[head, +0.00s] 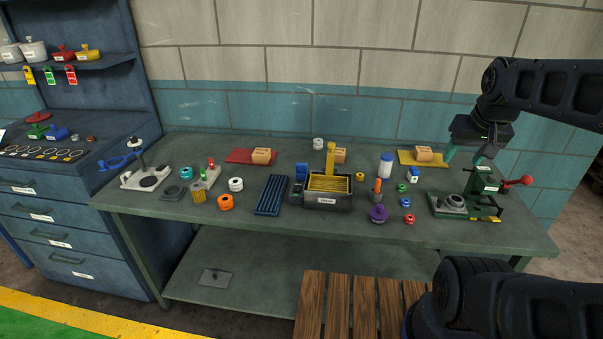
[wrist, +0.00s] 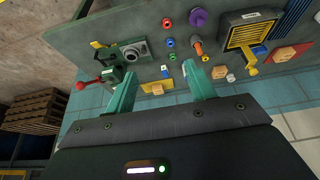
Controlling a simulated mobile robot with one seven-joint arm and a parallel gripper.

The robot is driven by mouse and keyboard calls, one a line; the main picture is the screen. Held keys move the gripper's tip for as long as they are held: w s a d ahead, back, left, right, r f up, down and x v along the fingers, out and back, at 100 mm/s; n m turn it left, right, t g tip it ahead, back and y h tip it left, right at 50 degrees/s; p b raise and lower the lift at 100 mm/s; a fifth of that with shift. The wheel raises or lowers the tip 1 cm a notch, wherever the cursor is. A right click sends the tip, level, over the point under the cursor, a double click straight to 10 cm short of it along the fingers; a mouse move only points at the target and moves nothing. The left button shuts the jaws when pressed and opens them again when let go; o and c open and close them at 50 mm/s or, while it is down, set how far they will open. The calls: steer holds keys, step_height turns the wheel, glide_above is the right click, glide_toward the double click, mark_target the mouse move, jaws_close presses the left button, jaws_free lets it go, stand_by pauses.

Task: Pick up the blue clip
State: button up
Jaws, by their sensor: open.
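No blue piece is clear enough for me to name it surely as the blue clip. Blue candidates in the head view are a small blue-and-white piece (head: 413,175) right of the white blue-capped bottle, a blue block (head: 301,170) left of the capstan drum box, and a blue piece (head: 57,132) on the left cabinet. The blue-and-white piece also shows between my fingers in the wrist view (wrist: 165,72), with bench visible around it. My gripper (head: 464,156) is open and empty above the back right of the bench. Its teal fingers spread apart in the wrist view (wrist: 162,78).
A tiled wall stands behind.

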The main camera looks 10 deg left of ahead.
step_height(320, 180, up, 6)
steer(key=w+a+r+n+g, duration=0.1)
steer(key=w+a+r+n, duration=0.4)
steer(key=w, duration=0.6)
steer(key=n+g, duration=0.4)
steer(key=n, duration=0.9)
glide_above(302, 172)
step_height(302, 172, down, 6)
steer(key=f, duration=3.1)
steer(key=shift+w+a+f, duration=0.2)
steer(key=shift+w+f, duration=0.15)
steer(key=shift+w, duration=0.05)
steer(key=shift+d+f, duration=0.1)
steer(key=shift+f, duration=2.85)
steer(key=c, duration=1)
